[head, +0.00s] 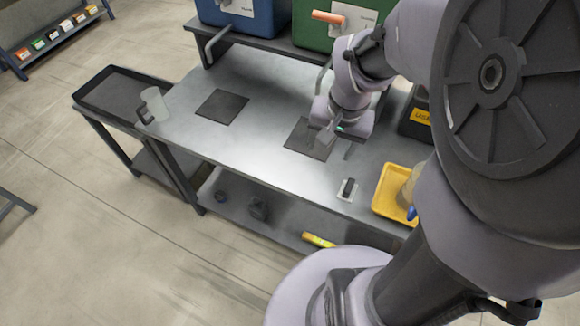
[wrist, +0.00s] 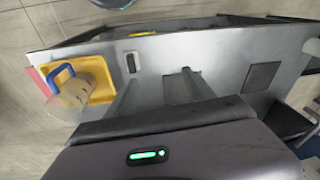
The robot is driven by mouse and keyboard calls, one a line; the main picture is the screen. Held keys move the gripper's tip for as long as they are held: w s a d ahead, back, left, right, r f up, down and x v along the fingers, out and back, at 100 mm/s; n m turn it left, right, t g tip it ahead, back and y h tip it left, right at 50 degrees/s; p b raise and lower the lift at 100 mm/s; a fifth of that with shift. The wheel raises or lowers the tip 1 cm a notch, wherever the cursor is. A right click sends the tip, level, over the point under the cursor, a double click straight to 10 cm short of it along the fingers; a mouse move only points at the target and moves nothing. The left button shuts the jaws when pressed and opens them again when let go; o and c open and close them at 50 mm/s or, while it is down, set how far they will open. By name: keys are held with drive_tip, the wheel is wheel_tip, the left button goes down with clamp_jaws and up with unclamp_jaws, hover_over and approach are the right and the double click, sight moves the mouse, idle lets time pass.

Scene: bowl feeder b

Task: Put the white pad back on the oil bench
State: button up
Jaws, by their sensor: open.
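The white pad (head: 347,190) is a small pale rectangle with a dark block or handle on its middle. It lies on the grey metal bench top (head: 262,150) near the front edge, left of a yellow tray. It also shows in the wrist view (wrist: 131,62), up and left of the fingers. My gripper (head: 333,147) is open and empty above the bench, over a dark square mat and behind the pad. Its two fingers (wrist: 160,88) stand apart in the wrist view, with bare bench and part of the mat beyond. Nothing touches the pad.
A yellow tray (head: 387,198) holds a tan container and something blue-handled. Dark mats (head: 222,106) lie on the bench. A translucent jug (head: 155,104) stands at the left end. Blue (head: 243,14) and green (head: 308,36) containers stand on a raised rear shelf. The bench's left middle is clear.

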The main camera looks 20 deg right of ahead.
drive_tip(key=s+a+r+n+t+y, duration=0.1)
drive_tip(key=s+a+r, duration=0.3)
drive_tip(key=a, duration=0.4)
drive_tip(key=s+a+r+n+t+y+b, duration=0.1)
drive_tip(key=s+a+r+n+t, duration=0.1)
drive_tip(key=s+a+r, duration=0.2)
drive_tip(key=shift+s+a+r+n+t, duration=0.4)
drive_tip(key=shift+a+r, duration=0.6)
drive_tip(key=shift+a, duration=1)
